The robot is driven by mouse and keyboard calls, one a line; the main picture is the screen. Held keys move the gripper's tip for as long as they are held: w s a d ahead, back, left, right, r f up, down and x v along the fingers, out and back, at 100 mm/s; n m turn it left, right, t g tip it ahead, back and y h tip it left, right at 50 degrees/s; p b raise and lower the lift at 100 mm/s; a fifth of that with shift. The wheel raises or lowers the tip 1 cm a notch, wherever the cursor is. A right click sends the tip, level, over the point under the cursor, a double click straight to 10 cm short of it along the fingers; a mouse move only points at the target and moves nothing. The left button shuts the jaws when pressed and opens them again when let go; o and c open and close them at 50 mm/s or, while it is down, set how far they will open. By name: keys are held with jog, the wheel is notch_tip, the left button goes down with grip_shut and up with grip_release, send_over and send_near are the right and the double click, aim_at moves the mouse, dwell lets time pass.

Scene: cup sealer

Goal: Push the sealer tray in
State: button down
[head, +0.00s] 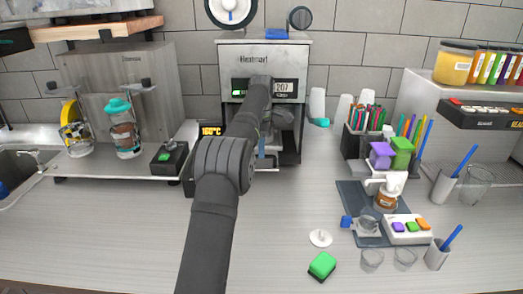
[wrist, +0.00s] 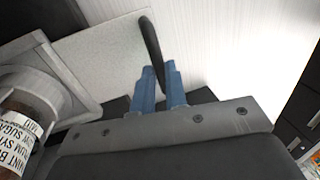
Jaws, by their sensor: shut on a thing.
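The sealer (head: 288,54) is a grey boxy machine with a lit display, standing against the tiled wall in the head view. My arm covers much of its front and its tray there. In the wrist view the tray (wrist: 100,50) is a flat grey plate with a raised ring-shaped holder at left, and a labelled brown cup (wrist: 18,130) shows inside that holder. A slim black handle (wrist: 150,42) stands at the tray's right edge. My gripper (wrist: 160,78), with blue fingers, is shut on this handle.
A small dark device with a lit temperature readout (head: 211,131) sits left of my arm. A pen rack (head: 365,140) and stacked white cups (head: 318,103) stand right of the sealer. A green block (head: 321,265) and white round piece (head: 320,238) lie on the front counter.

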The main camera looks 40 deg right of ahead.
jog(key=shift+w+d+r, duration=0.15)
jog(key=shift+w, duration=0.05)
jog(key=c, duration=1.5)
grip_release()
jog(key=shift+o, duration=0.2)
jog(key=r, duration=0.2)
jog(key=s+r, duration=0.1)
jog(key=r, duration=0.1)
jog(key=shift+d+r, duration=0.1)
jog(key=shift+r, duration=0.2)
jog(key=s+d+r, duration=0.1)
jog(key=s+r, duration=0.5)
jog(key=s, duration=0.4)
jog(key=shift+s, duration=0.35)
